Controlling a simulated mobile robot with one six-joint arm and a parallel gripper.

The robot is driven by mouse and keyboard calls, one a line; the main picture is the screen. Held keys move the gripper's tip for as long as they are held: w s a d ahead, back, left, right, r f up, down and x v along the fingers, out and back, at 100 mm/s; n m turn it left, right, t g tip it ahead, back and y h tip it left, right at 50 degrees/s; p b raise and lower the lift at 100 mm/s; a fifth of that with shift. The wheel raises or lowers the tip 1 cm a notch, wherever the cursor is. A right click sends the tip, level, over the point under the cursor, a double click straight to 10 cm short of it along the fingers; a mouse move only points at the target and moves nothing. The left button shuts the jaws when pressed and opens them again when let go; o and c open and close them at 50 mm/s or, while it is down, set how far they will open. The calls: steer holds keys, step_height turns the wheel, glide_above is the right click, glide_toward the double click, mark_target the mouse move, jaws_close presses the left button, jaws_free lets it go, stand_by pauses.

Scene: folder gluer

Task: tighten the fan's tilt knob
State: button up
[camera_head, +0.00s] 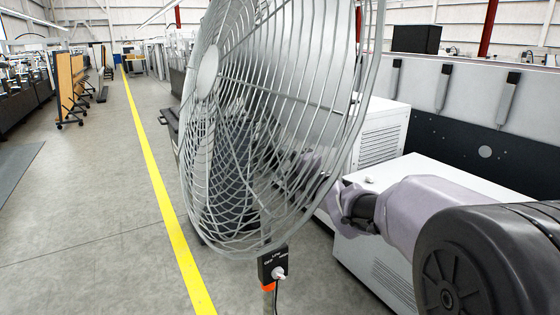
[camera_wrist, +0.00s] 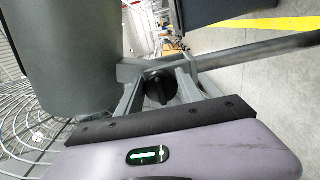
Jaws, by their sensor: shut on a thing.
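The fan (camera_head: 206,72) stands in front of me in the head view, with a round wire cage and a grey centre disc. In the wrist view its grey motor housing (camera_wrist: 65,50) is at upper left, with part of the wire cage below it. The black tilt knob (camera_wrist: 160,90) sits beside the housing, by a grey bracket. My gripper (camera_wrist: 161,83) has one finger on each side of the knob and is shut on it. In the head view my arm reaches behind the cage from the right, and the wires obscure the knob and fingers.
A black control box (camera_head: 272,264) with a dial hangs below the cage. A white machine (camera_head: 375,262) stands close behind my arm at right. A yellow floor line (camera_head: 160,180) runs along the open floor at left, with brown boards (camera_head: 66,85) on wheels beyond.

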steer(key=o, duration=1.3)
steer(key=p+v, duration=0.3)
steer(key=v, duration=1.4)
steer(key=shift+s+d, duration=0.15)
steer(key=shift+s, duration=0.05)
